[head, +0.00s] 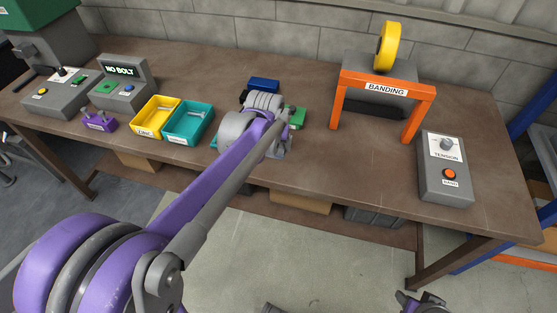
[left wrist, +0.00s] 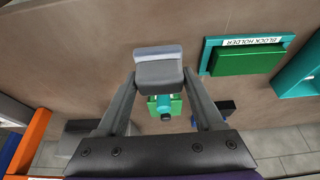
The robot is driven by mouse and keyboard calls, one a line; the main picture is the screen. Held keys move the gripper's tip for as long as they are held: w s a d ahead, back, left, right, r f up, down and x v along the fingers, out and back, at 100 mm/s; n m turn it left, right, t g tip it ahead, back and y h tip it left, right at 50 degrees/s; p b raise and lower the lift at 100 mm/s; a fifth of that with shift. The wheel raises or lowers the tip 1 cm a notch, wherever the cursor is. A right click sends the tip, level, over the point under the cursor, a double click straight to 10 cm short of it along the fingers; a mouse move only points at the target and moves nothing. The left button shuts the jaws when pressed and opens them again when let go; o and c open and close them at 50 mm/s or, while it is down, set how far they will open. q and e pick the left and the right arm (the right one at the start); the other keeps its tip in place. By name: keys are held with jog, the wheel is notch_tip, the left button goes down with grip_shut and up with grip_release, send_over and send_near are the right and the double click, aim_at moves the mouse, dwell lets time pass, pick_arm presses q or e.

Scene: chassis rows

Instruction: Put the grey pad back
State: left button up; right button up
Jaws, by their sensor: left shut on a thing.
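The grey pad (left wrist: 158,72) is a small grey block with a paler blue-grey strip along one edge. In the left wrist view it sits between the two fingertips of my left gripper (left wrist: 160,80), which is shut on it. In the head view my left arm reaches over the table's middle, and its wrist hides the gripper (head: 268,125) and the pad. A teal holder labelled "BLOCK HOLDER" (left wrist: 285,40) with a green block (left wrist: 246,61) lies to the right of the pad in the wrist view. Part of my right gripper (head: 422,303) shows at the bottom edge; its jaws are unclear.
A green block with teal and a black knob (left wrist: 164,107) shows between my fingers. A blue block (head: 263,85) is behind my wrist. Yellow (head: 157,117) and teal (head: 188,122) bins stand left. The orange banding frame (head: 385,88) and tension box (head: 445,170) stand right.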

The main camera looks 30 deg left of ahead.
aim_at(276, 165)
pick_arm(q)
notch_tip(276, 165, down, 6)
jog(key=shift+f, duration=0.1)
dwell(0.4)
jog(key=shift+b, duration=0.3)
jog(key=o, duration=1.3)
